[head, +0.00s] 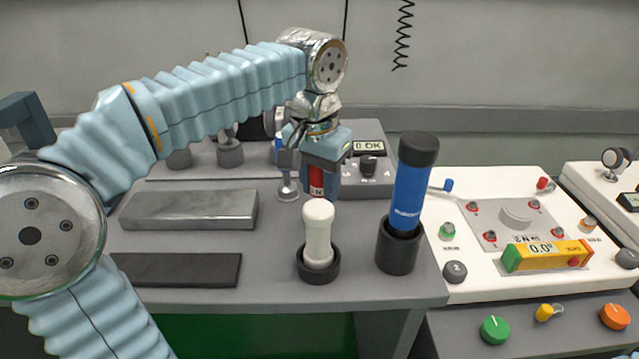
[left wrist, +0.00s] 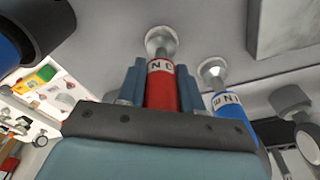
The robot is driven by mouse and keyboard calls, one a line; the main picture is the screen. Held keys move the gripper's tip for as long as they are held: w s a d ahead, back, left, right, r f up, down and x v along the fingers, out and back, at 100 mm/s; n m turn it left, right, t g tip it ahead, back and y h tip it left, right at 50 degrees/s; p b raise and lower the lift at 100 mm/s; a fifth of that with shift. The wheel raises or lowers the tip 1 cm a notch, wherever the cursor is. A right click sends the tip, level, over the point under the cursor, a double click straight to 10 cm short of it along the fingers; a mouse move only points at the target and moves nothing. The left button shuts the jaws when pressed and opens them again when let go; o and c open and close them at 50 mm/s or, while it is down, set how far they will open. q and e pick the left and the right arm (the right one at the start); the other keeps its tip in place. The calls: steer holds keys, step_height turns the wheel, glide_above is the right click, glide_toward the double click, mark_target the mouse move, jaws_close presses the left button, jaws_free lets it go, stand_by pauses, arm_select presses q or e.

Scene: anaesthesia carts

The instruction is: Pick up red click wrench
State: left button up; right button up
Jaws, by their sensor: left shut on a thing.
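The red click wrench (head: 317,182) is upright beneath my left gripper (head: 322,160), just behind a white-handled tool in the head view. My left gripper is shut on it; in the left wrist view the red body (left wrist: 162,90) sits between the two blue-grey fingers (left wrist: 160,92). A white band with letters and a round silver end show on it there. In the head view its lower end is hidden by the white handle, so I cannot tell whether it touches the table. My right gripper is not in view.
A blue click wrench (left wrist: 231,107) stands close beside the red one. The white-handled tool (head: 318,232) and a large blue tool (head: 408,195) stand in black holders in front. A grey metal block (head: 190,209) and a dark pad (head: 178,269) lie left. A white panel (head: 470,280) is right.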

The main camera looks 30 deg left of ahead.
arm_select(q)
jaws_close()
step_height(320, 180, up, 10)
steer(key=shift+p, duration=1.15)
